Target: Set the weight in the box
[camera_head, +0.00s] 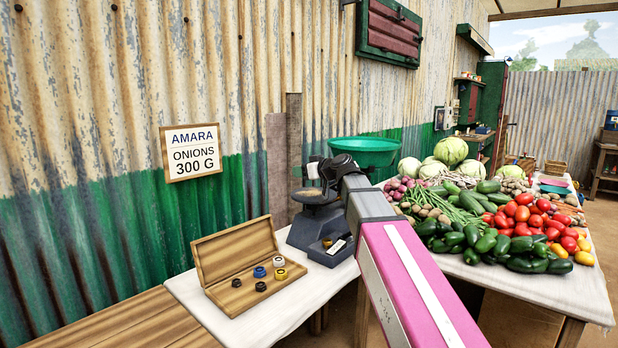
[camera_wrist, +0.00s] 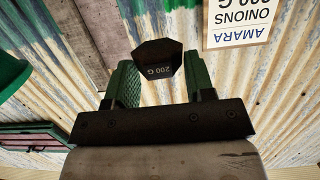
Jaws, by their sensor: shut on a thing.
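The weight (camera_wrist: 160,58) is a dark, many-sided block marked 200 G, upside down in the wrist view. My gripper (camera_wrist: 160,84) is shut on it between its two green-padded fingers. In the head view my gripper (camera_head: 328,174) is above the scale, and I cannot make out the weight clearly there. The wooden box (camera_head: 237,243) lies open on the pale table at the left, its lid leaning back toward the wall. Several small weights (camera_head: 261,271) with dark, blue, white and gold colours sit in it. My gripper is up and to the right of the box.
The dark scale (camera_head: 315,228) stands right of the box, partly hidden by my arm. A green basin (camera_head: 365,151) is behind. Vegetables (camera_head: 470,225) fill the right table. A sign (camera_head: 191,152) reading AMARA ONIONS 300 G hangs on the corrugated wall. The air above the box is clear.

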